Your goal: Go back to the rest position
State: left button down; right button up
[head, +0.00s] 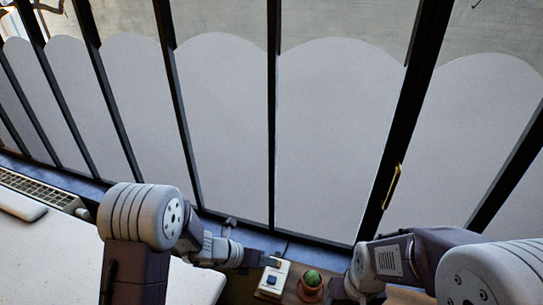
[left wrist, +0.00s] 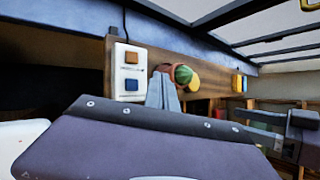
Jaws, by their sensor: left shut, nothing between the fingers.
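My left gripper (head: 274,261) reaches in from the left in the head view, its tip just above the far end of a white box with buttons. In the left wrist view its fingers (left wrist: 161,92) are together with nothing between them. They point toward a round green cactus in a reddish pot and appear apart from it, though the gap is hard to judge. My right arm (head: 400,255) is bent at the lower right of the head view.
The white box (left wrist: 130,72) has an orange and a blue button and stands on a wooden surface. The cactus (head: 312,277) is right beside it. A yellow and blue item (left wrist: 240,83) lies farther right. A tall dark-framed window (head: 330,130) closes the back. A white table (head: 50,255) fills the left.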

pick_arm(q)
notch_tip(320, 180, up, 5)
jog(key=m, duration=0.2)
jog(key=s+a+m+g+y, duration=0.2)
jog(key=s+a+m, duration=0.2)
jog(key=s+m, duration=0.4)
jog(key=s+a+f+m+y, duration=0.1)
jog(key=s+a+m+y, duration=0.2)
jog(key=a+m, duration=0.3)
jog(key=s+a+f+m+y, duration=0.1)
jog(key=s+a+m+y, duration=0.2)
jog(key=m, duration=1.2)
jog(key=a, duration=0.3)
jog(key=shift+s+a+m+g, duration=0.25)
jog(key=shift+a+m+g, duration=0.05)
jog(key=shift+a, duration=0.1)
jog(key=shift+f, duration=0.1)
